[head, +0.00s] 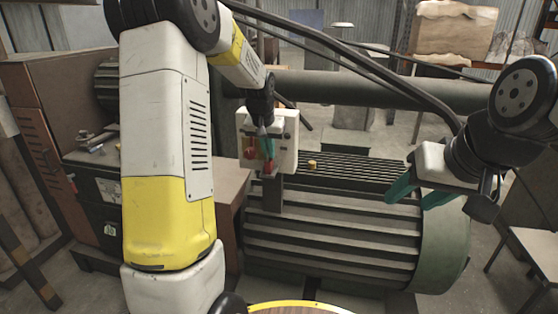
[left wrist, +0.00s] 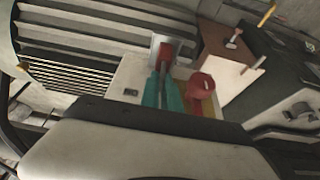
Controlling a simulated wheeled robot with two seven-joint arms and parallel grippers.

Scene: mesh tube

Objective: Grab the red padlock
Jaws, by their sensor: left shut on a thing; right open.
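The red padlock (head: 268,167) is at the lower front of a cream box (head: 287,128) on the green motor. In the left wrist view, the padlock (left wrist: 167,52) is a small red block against a grey plate, at the tips of my teal fingers. My left gripper (head: 267,152) is shut on it; the fingers partly hide it. A separate red knob (head: 249,151) is just left of the fingers; it also shows in the left wrist view (left wrist: 203,87). My right gripper (head: 421,192) is open and empty, over the motor's right end.
The large ribbed green motor (head: 330,225) fills the middle. A small yellow cylinder (head: 312,164) stands on top of it. A thick dark pipe (head: 370,90) runs behind. A brown cabinet (head: 60,110) stands at the left. A light table (head: 535,250) is at the right edge.

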